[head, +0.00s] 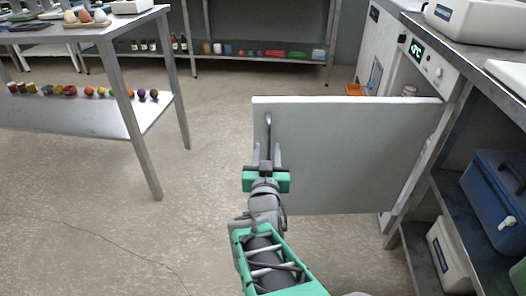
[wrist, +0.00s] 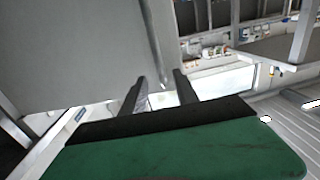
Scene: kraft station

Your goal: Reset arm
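My gripper (head: 267,150) is in front of the left part of an open grey door (head: 345,150). Its two fingers are apart, and they also show apart in the wrist view (wrist: 160,82). The door's thin upright handle (head: 268,128) is close to the fingertips and lines up with the gap between them. In the wrist view the handle (wrist: 155,45) runs down toward that gap. I see no finger pressed on it, but I cannot tell whether its lower end lies between the fingers.
The door swings out from a white cabinet (head: 432,70) at right. A right-hand shelf holds a blue cooler box (head: 495,200) and a white box (head: 447,255). A metal table (head: 85,30) with fruit on its lower shelf stands at left. The floor (head: 190,225) between is clear.

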